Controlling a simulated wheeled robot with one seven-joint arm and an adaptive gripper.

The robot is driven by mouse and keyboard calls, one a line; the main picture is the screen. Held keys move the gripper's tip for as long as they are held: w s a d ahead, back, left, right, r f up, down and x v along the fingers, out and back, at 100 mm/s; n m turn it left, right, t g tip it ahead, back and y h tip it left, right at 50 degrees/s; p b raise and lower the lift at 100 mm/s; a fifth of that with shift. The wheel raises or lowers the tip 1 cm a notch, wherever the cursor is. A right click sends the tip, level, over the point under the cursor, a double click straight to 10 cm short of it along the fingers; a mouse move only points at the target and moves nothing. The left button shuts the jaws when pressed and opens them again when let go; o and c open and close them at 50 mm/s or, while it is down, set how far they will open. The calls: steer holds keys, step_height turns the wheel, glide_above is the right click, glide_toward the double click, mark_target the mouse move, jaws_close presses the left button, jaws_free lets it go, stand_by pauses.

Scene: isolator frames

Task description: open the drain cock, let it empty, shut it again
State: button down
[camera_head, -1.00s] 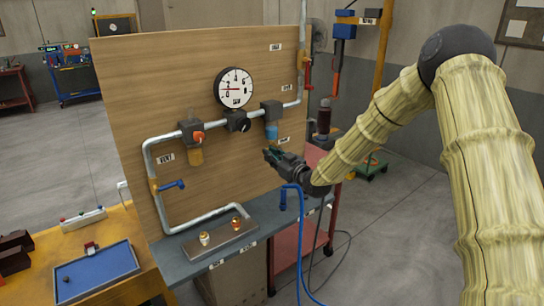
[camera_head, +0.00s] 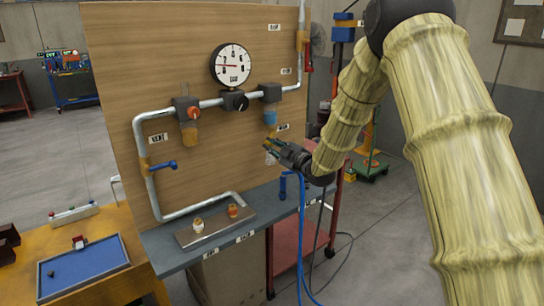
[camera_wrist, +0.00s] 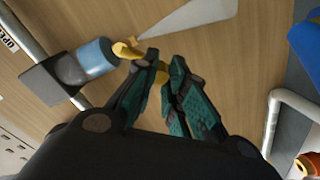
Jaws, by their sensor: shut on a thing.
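The drain cock (camera_wrist: 127,50) is a small yellow fitting at the lower end of the blue bowl (camera_wrist: 95,57) in the wrist view. My gripper (camera_wrist: 166,62) is shut on its yellow handle, part of which shows between the dark green fingers. A pale, translucent cone (camera_wrist: 205,18) spreads from the cock's outlet, like a spray. In the head view the blue bowl (camera_head: 270,117) hangs under a dark block on the pipe, with my gripper (camera_head: 268,145) just below it. A faint whitish patch (camera_head: 270,158) shows under the fingers.
A dial gauge (camera_head: 230,65), a dark knob (camera_head: 234,100) and an amber bowl (camera_head: 189,135) sit to the left on the wooden board (camera_head: 125,70). A blue hose (camera_head: 300,235) hangs close to the right below my gripper. The grey bench ledge (camera_head: 270,200) lies beneath.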

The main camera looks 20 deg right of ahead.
steer(key=shift+w+d+f+n+b, duration=0.3)
steer(key=shift+d+n+b, duration=0.3)
steer(key=shift+n+b, duration=1.3)
steer(key=shift+w+d+f+n+b, duration=0.15)
steer(key=shift+d+f+n+b, duration=0.35)
steer(key=shift+n+b, duration=1.4)
steer(key=shift+w+d+f+n+b, duration=0.2)
steer(key=shift+d+n+b, duration=0.85)
steer(key=shift+b, duration=1.4)
steer(key=shift+a+r+n, duration=0.15)
steer(key=shift+a+n, duration=0.15)
steer(key=shift+n, duration=0.05)
steer(key=c, duration=1.5)
jaws_free()
steer(key=shift+o, duration=0.4)
steer(key=shift+d, duration=0.1)
